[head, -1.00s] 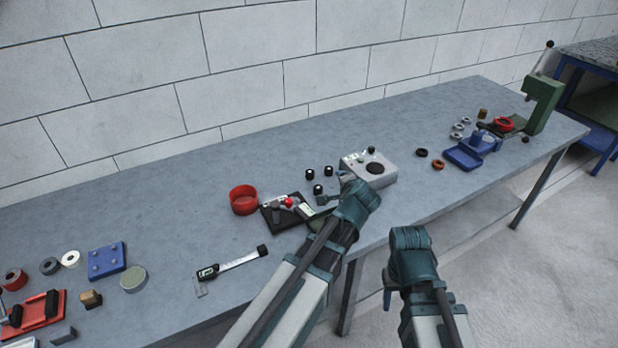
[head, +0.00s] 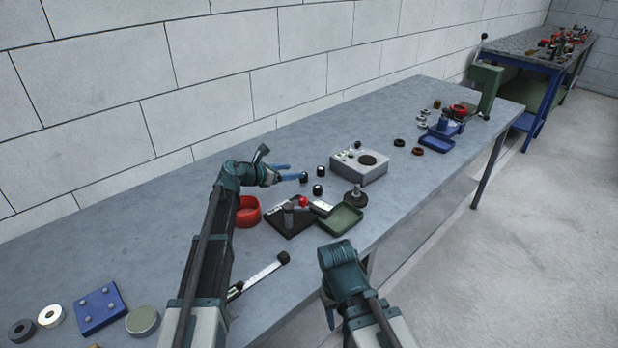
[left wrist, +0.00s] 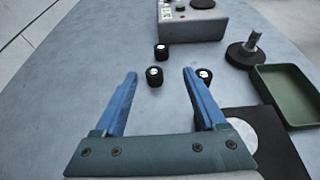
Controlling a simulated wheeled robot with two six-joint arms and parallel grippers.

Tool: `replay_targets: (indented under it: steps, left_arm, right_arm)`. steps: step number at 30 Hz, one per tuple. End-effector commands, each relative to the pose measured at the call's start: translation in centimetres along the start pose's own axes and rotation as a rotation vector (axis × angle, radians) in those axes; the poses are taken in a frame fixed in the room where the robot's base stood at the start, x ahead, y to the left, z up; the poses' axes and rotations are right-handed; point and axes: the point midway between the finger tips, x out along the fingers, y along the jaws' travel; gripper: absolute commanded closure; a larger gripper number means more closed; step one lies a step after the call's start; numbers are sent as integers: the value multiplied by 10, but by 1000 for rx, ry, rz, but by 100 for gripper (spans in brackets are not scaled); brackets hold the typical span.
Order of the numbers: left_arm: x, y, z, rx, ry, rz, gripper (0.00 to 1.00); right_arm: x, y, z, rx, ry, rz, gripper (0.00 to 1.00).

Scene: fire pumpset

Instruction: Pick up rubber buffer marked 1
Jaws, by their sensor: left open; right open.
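Three small black rubber buffers with pale tops stand on the bench: a nearer left one (left wrist: 154,76), a far one (left wrist: 161,52) and a right one (left wrist: 204,76). Their markings are too small to read. In the head view, two show clearly to the right of my left gripper, an upper one (head: 320,170) and a lower one (head: 318,190). My left gripper (left wrist: 160,73) is open and empty, low over the bench. In the wrist picture the nearer left buffer appears between its fingertips; the right one is beside the right fingertip. My right gripper's fingers are hidden behind its arm.
A grey test box (head: 359,168) stands behind the buffers. A green tray (head: 341,219), a dark disc with a stem (head: 355,198), a black plate with parts (head: 285,226) and a red ring (head: 248,213) are close by. Bare bench lies towards the wall.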

Motion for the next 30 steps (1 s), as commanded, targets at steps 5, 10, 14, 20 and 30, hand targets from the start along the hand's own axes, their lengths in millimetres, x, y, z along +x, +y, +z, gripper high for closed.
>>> replay_targets:
  steps: [5,10,14,20,30]
  left_arm:
    - [1,-1,-2,9,10,-8,27]
    - [15,0,-3,8,8,-7,27]
    - [36,0,-4,7,8,-9,27]
    - [75,0,-4,6,7,-8,27]
    - [90,-1,-2,5,7,-6,27]
  right_arm:
    - [1,0,0,0,0,0,50]
    - [7,-1,0,0,0,0,50]
    - [16,-2,-1,0,0,0,50]
    - [31,-3,-2,0,0,0,50]
    - [34,-3,-2,0,0,0,50]
